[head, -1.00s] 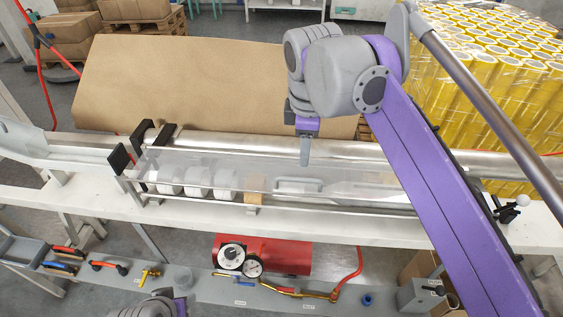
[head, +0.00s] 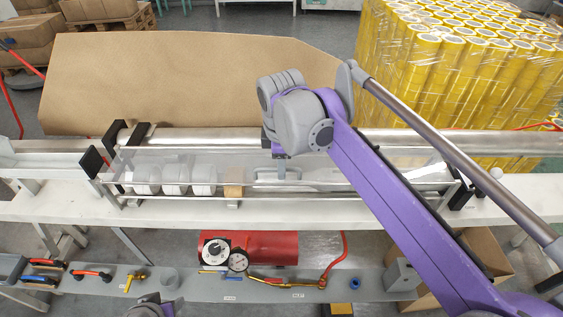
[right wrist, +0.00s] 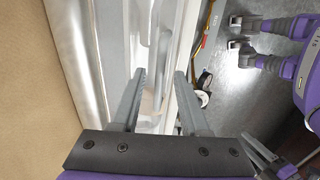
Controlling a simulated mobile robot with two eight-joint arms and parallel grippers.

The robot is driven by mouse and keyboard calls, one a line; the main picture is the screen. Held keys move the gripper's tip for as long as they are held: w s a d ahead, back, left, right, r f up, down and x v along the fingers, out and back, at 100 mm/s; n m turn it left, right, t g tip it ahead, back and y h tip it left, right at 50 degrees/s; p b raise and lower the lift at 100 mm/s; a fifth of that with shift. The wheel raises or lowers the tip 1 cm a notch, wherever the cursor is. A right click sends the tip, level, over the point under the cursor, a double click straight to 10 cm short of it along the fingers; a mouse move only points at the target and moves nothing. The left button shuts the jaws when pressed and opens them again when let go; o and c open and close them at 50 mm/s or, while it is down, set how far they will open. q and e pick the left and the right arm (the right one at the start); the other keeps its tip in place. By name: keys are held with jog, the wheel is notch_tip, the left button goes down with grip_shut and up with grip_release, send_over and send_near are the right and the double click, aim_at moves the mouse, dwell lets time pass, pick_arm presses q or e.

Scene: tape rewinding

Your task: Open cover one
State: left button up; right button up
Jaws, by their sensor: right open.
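The clear cover (head: 340,174) lies lengthwise over the trough of the machine, above several white rolls (head: 175,174). It looks down, not raised. A pale bar handle (head: 262,175) is on its middle part; the handle also shows in the right wrist view (right wrist: 163,35). My right gripper (head: 281,168) points down at this handle. In the right wrist view the two fingers of the right gripper (right wrist: 160,92) are apart, with the handle's line running between or just ahead of them. I cannot tell whether they touch it. My left gripper is out of sight; only a bit of its arm shows.
A tan roll (head: 234,181) sits beside the white rolls. Black end brackets (head: 93,162) stand at the left. A big brown paper sheet (head: 190,80) and wrapped yellow rolls (head: 450,80) are behind. A red tank with gauges (head: 270,246) is below the machine in front.

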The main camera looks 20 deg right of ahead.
jog(key=shift+c, duration=0.2)
grip_shut()
dwell(1.1)
